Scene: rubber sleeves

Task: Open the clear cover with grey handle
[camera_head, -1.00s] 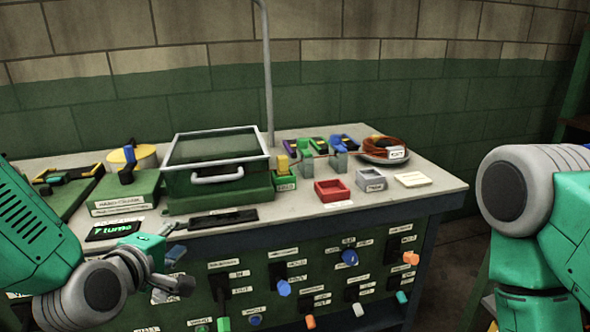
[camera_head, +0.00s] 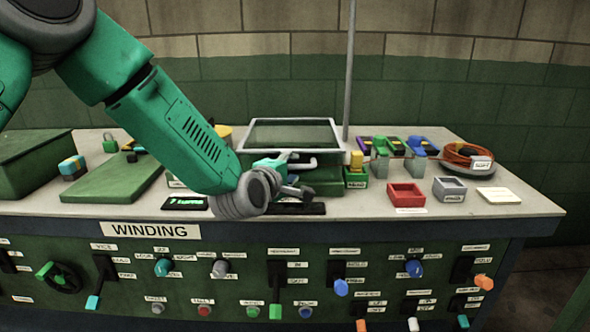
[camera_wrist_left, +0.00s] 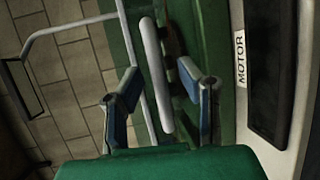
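The clear cover (camera_head: 293,134) has a pale frame and lies on top of a green box (camera_head: 322,186) in the middle of the bench. Its grey handle (camera_head: 307,162) is on the front side, partly hidden by my left gripper (camera_head: 302,178). In the left wrist view the handle (camera_wrist_left: 155,75) is a light bar between the two blue-padded fingers of my left gripper (camera_wrist_left: 162,98). The fingers are apart, one on each side of the handle, with visible gaps. I cannot tell whether either finger touches it. My right gripper is not in view.
A black plate lies before the box, with a MOTOR label (camera_wrist_left: 241,60) beside it. Red (camera_head: 406,194) and grey (camera_head: 449,188) trays and a cable coil (camera_head: 466,156) are to the right. A pole (camera_head: 349,70) rises behind. Knobs and switches fill the front panel.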

